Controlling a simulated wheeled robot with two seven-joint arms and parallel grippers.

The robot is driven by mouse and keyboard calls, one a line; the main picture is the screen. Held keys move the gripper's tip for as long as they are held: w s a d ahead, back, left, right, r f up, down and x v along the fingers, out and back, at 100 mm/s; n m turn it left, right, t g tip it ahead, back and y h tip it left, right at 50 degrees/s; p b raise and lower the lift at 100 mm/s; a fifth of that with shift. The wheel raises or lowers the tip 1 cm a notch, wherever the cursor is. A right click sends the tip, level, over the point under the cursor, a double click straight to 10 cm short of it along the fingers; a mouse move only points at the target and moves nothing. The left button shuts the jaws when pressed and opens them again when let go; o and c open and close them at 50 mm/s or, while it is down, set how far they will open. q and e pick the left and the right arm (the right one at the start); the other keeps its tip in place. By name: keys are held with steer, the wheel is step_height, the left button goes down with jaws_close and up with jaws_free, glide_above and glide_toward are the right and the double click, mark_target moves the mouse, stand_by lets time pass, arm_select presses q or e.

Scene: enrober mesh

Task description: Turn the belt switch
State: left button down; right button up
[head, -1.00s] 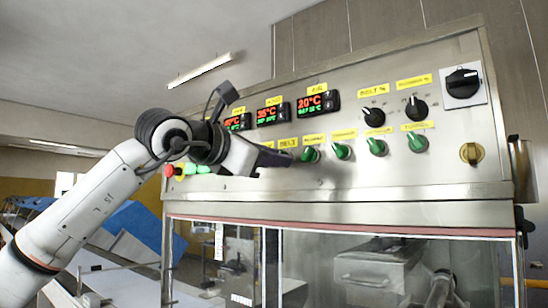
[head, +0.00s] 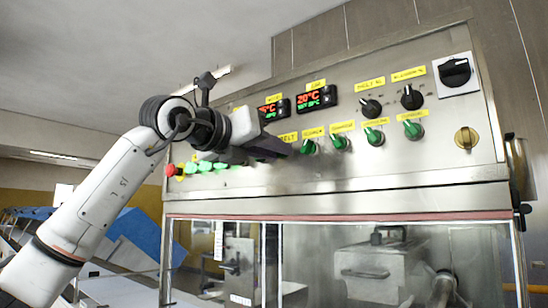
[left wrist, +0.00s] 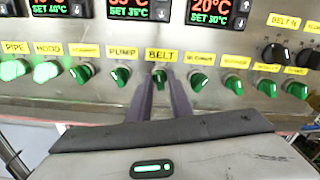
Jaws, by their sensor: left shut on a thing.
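The belt switch (left wrist: 160,79) is a green knob under the yellow BELT label (left wrist: 164,56) in the left wrist view. My left gripper (left wrist: 161,84) is shut on it, with one dark finger on each side of the knob. In the head view my left gripper (head: 284,149) reaches the panel from the left, just below the BELT label (head: 288,138). There the gripper hides the belt switch. The knob looks roughly upright between the fingers; its exact setting is hard to tell. My right gripper is in neither view.
The steel panel (head: 400,165) carries a row of similar green knobs close on both sides, such as the pump knob (left wrist: 122,78). Temperature displays (head: 316,98) and black dials (head: 371,108) sit above. A red button (head: 170,170) is at the left end. Glass doors are below.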

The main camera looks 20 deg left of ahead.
arm_select(q)
steer(key=n+b, duration=0.1)
steer(key=n, duration=0.2)
steer(key=shift+r+n, duration=0.1)
steer(key=shift+n, duration=0.2)
stand_by(0.5)
steer(key=c, duration=1.8)
jaws_free()
steer(key=shift+c, duration=0.2)
